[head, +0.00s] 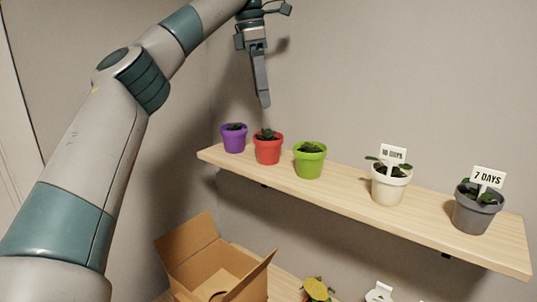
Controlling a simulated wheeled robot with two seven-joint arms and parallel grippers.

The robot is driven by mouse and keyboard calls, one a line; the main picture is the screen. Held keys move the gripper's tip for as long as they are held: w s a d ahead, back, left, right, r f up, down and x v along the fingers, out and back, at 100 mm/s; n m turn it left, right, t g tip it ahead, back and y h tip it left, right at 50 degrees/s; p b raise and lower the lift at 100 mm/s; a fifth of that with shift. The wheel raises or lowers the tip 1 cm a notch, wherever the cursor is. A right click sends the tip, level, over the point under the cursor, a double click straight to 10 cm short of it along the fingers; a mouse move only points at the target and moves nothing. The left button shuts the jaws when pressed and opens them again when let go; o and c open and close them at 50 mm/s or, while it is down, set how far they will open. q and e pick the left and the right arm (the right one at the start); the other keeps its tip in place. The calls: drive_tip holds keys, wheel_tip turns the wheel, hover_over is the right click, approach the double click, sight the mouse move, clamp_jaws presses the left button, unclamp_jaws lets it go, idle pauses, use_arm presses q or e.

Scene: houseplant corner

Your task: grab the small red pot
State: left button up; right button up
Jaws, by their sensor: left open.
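The small red pot (268,150) stands upright on the wooden wall shelf, with a dark green plant in it. It is between a purple pot (233,140) and a green pot (310,163). My left gripper (264,103) points down above the red pot, apart from it, with a gap between the fingertips and the plant. It is open and empty; seen nearly edge-on, its fingers overlap in the picture. My right gripper is not in view.
The wooden shelf (345,195) also holds a white pot (390,186) with a "10 DAYS" sign and a grey pot (476,212) with a "7 DAYS" sign. An open cardboard box (212,262) stands below. A yellow-topped plant (317,289) shows at the bottom edge.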

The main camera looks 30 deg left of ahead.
use_arm(q)
drive_tip(key=p, duration=0.1)
hover_over(268, 139)
drive_tip(key=s, duration=0.2)
drive_tip(key=f, duration=0.8)
drive_tip(key=shift+w+d, duration=0.15)
drive_tip(key=shift+w, duration=0.1)
drive_tip(key=shift+f, duration=0.1)
drive_tip(key=shift+d+f+p, duration=0.1)
drive_tip(key=shift+f+p, duration=0.4)
drive_tip(key=shift+p, duration=0.2)
wheel_tip(268, 139, down, 3)
drive_tip(key=shift+d+p, duration=0.15)
drive_tip(key=shift+p, duration=0.65)
drive_tip(key=shift+d+f, duration=0.1)
drive_tip(key=shift+f, duration=0.4)
drive_tip(key=c, duration=1.2)
